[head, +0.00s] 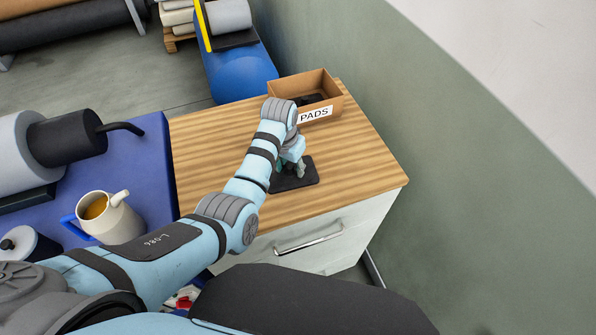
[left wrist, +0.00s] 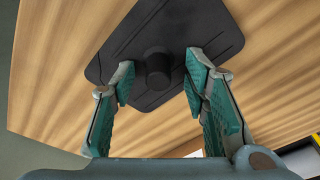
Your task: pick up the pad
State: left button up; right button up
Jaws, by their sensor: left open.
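The pad is a flat black plate (head: 306,176) with rounded corners on the wooden top of the cabinet. In the left wrist view the pad (left wrist: 205,25) has a short black knob (left wrist: 158,68) standing at its middle. My left gripper (head: 292,168) is over the pad in the head view, and its hand hides part of it. In the left wrist view the open teal fingers (left wrist: 158,82) stand on either side of the knob, with a gap to it on each side. My right gripper is not in view.
A cardboard box labelled PADS (head: 335,98) stands at the back of the cabinet top (head: 210,150), with dark things inside. A blue surface at left holds a roll (head: 65,138) and a jug (head: 118,222). A green wall (head: 470,190) rises at right.

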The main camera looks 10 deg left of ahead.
pick_arm(q)
jog(key=shift+s, duration=0.2)
jog(key=shift+c, duration=0.3)
jog(key=shift+r, duration=0.1)
grip_shut()
